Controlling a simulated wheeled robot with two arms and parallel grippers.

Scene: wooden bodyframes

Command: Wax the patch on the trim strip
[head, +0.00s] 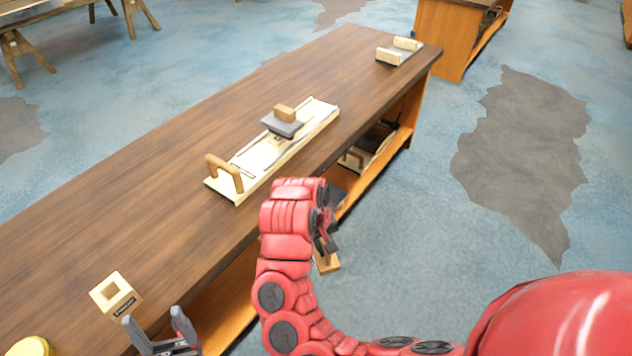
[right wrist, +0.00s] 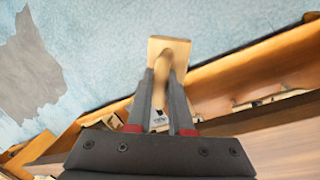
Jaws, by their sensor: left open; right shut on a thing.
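The pale trim strip (head: 262,158) lies lengthwise on the brown workbench, with an arched wooden handle (head: 224,170) at its near end. A grey pad with a wooden block on top (head: 283,127) sits over its far part; I cannot make out the patch. My right gripper (head: 327,240) is beside the bench's right edge, shut on a wooden tool. The tool's pale block (head: 327,263) shows below the gripper; its round handle (right wrist: 161,75) is between the fingers in the right wrist view. My left gripper (head: 160,330) is open and empty at the near bench edge.
A pale wooden block with a square hole (head: 114,295) and a yellow round lid (head: 30,347) are on the near part of the bench (head: 130,215). A small wooden fixture (head: 398,52) stands at its far end. More pieces lie on the shelf below.

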